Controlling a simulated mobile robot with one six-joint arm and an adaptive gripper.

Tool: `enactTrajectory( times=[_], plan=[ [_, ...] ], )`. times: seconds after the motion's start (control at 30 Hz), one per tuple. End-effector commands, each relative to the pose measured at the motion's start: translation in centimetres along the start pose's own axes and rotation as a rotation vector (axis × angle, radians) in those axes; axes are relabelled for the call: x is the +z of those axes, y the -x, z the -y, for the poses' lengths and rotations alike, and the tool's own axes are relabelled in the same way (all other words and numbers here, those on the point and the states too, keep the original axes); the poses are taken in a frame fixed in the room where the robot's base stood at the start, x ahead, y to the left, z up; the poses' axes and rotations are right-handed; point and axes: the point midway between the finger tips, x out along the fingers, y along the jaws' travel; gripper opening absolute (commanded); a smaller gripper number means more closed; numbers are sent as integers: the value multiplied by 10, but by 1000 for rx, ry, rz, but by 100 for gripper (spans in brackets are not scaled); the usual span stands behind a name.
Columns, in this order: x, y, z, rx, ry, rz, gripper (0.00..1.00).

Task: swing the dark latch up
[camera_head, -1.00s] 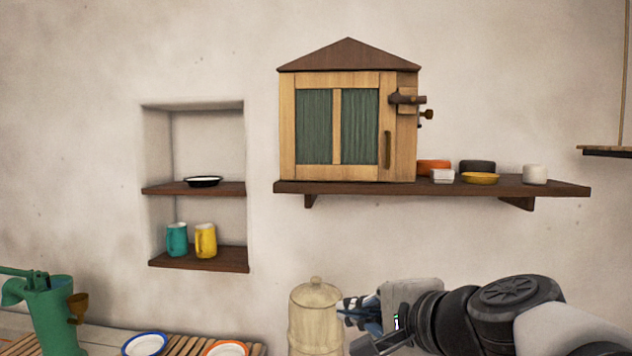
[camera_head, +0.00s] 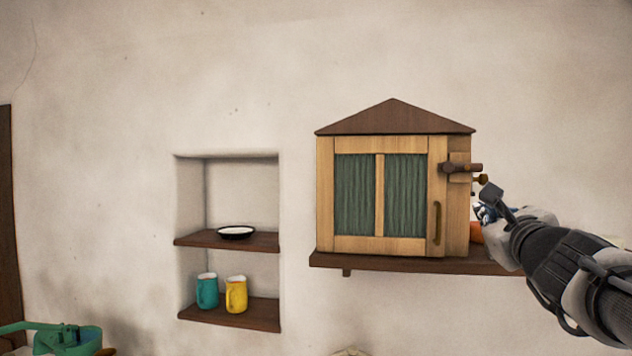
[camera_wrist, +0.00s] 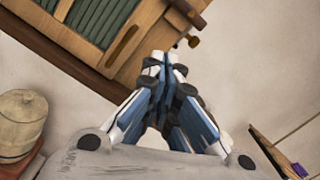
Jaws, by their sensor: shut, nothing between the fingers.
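The dark latch (camera_head: 461,168) is a short brown bar lying level across the right edge of the wooden cabinet's door (camera_head: 433,185). It also shows at the top of the wrist view (camera_wrist: 187,12). A small brown knob (camera_head: 482,180) sticks out just below and right of it. My gripper (camera_head: 482,212) is shut and empty, below and to the right of the latch and apart from it. In the wrist view my gripper's fingertips (camera_wrist: 165,62) are together, pointing toward the cabinet's lower right part. The door looks closed.
The cabinet stands on a dark wall shelf (camera_head: 400,262). An orange dish (camera_head: 476,233) on the shelf is partly hidden behind my gripper. A niche to the left holds a dark-rimmed bowl (camera_head: 236,232), a teal mug (camera_head: 207,291) and a yellow mug (camera_head: 236,294).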

Motion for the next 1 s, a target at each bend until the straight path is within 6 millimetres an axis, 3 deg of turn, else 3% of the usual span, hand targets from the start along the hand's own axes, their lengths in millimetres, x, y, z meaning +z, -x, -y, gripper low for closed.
enactTrajectory(
  times=[0.37,0.83,1.0],
  plan=[
    [1,-9,0,2,3,2,0],
    [2,-102,-1,3,2,2,0],
    [31,-106,0,2,4,5,0]
  ],
)
